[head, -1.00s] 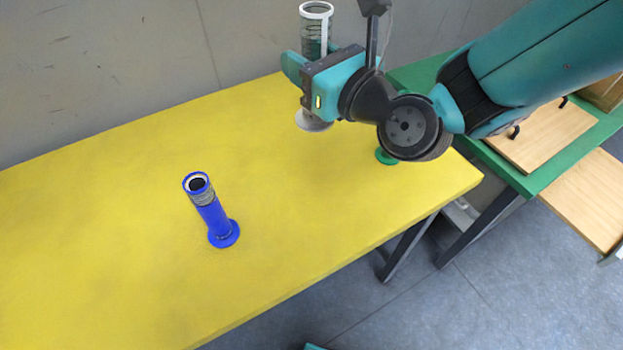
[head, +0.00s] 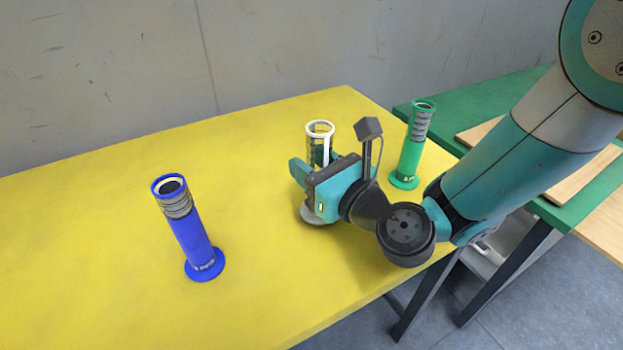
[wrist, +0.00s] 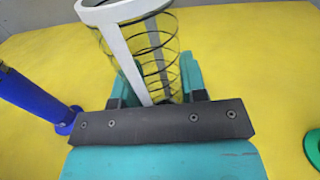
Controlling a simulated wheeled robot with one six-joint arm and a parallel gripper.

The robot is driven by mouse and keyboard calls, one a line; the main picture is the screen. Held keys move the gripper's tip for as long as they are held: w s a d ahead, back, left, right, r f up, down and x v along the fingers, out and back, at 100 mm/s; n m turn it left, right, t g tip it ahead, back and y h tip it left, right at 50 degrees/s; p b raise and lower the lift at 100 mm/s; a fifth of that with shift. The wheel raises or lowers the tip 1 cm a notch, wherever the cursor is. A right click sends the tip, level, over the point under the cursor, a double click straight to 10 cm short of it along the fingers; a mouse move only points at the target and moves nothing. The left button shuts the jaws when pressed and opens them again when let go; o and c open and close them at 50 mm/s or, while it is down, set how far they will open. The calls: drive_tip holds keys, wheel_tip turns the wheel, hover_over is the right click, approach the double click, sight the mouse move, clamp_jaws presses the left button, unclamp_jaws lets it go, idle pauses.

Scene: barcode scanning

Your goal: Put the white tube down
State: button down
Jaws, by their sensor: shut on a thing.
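The white tube (head: 320,128) has a white rim, a see-through wall with dark rings and a white strip, and a round base. It is upright at the middle of the yellow table in the head view. My gripper (head: 309,172) is shut around its middle. The base (head: 313,215) is at or very near the table top; I cannot tell if it touches. In the wrist view the tube (wrist: 145,45) stands between the teal fingers (wrist: 160,80), its lower part hidden by the gripper body.
A blue tube (head: 192,235) stands on the yellow table (head: 90,250) to the left. A green tube (head: 411,150) stands to the right, close behind my arm. Bare table lies between blue and white tubes. A grey wall (head: 110,80) is behind.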

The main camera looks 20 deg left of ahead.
drive_tip(key=shift+f, duration=0.6)
drive_tip(key=c, duration=0.7)
unclamp_jaws()
drive_tip(key=shift+o, duration=0.2)
drive_tip(key=shift+r, duration=0.2)
drive_tip(key=b+v, duration=0.6)
drive_tip(key=b, duration=0.1)
drive_tip(key=b+v, duration=0.3)
drive_tip(key=shift+d+f, duration=0.2)
drive_tip(key=shift+f, duration=0.2)
drive_tip(key=shift+s+d+r+b, duration=0.1)
drive_tip(key=shift+s+r+b, duration=0.15)
drive_tip(key=shift+b, duration=0.35)
drive_tip(key=shift+b+v, duration=1.1)
drive_tip(key=shift+b, duration=0.25)
drive_tip(key=shift+r, duration=0.2)
